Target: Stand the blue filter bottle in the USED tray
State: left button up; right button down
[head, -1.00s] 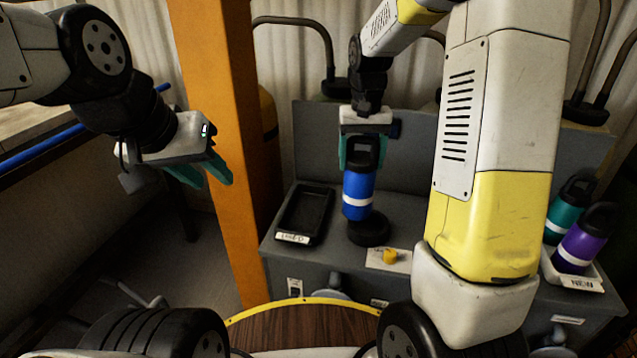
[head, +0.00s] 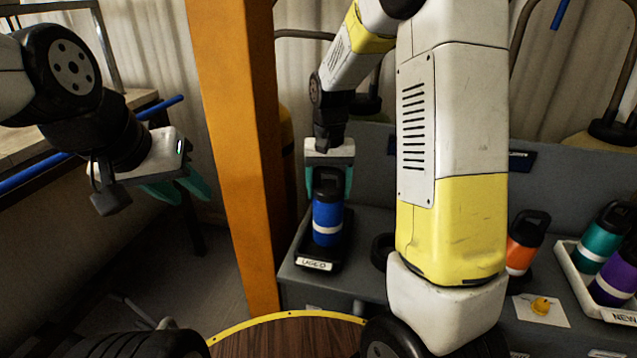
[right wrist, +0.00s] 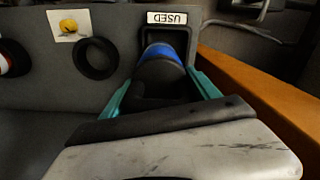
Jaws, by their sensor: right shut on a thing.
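The blue filter bottle (head: 328,218), with a white band and a black handled cap, is upright in my right gripper (head: 329,182). The teal fingers are on either side of its cap. The bottle is over or in the black USED tray (head: 345,250); I cannot tell whether its base touches the tray floor. In the right wrist view the blue body (right wrist: 163,51) shows beyond the cap, in front of the tray (right wrist: 185,35) and its USED label. My left gripper (head: 180,192) is empty and open at the left, away from the bench.
A black ring holder (head: 382,250) is empty beside the tray. An orange bottle (head: 524,243) stands to the right; teal and purple bottles (head: 601,240) are in the white NEW tray (head: 572,275). An orange post (head: 236,150) rises close to the tray's left.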

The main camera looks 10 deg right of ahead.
jog(key=shift+w+d+f, duration=0.1)
jog(key=shift+w+f, duration=0.9)
jog(key=shift+w, duration=0.25)
jog(key=shift+w+d+f, duration=0.1)
jog(key=shift+w+f, duration=0.85)
jog(key=shift+w, duration=0.25)
jog(key=shift+f, duration=0.1)
jog(key=shift+c, duration=0.9)
grip_release()
notch_tip(320, 180, up, 12)
jog(key=s+d+r+n+t+y, duration=0.1)
jog(key=s+d+r+t+y, duration=0.15)
jog(key=s+r, duration=0.75)
jog(key=s+f+n+t, duration=0.1)
jog(key=s+f+t, duration=0.1)
jog(key=s, duration=1.3)
jog(key=shift+a+f+t, duration=0.15)
jog(key=shift+t, duration=0.7)
